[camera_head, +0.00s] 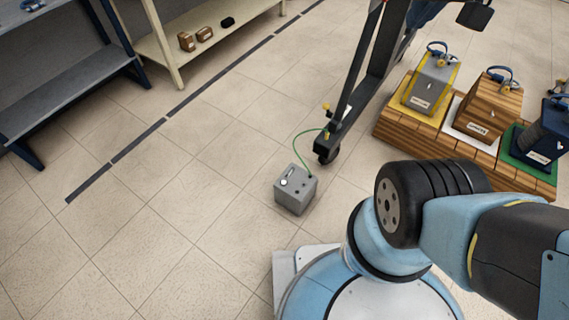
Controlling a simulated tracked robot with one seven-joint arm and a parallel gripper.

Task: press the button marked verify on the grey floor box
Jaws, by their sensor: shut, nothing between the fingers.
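The grey floor box (293,203) stands on the tiled floor near the middle of the head view. Its top face carries a pale round button (284,182), a small light mark beside it and several small dark spots. I cannot read any marking, so I cannot tell which part is marked verify. A green cable (296,146) runs from the box up to the foot of a dark wheeled frame. My blue arm fills the lower right, in front of and to the right of the box. My gripper is not in view.
The wheeled dark frame (352,75) stands just behind the box. A wooden platform (400,128) with several labelled blocks on coloured pads is at the right. Shelves (75,97) stand at the upper left. A dark floor strip (137,141) crosses the left. Floor left of the box is clear.

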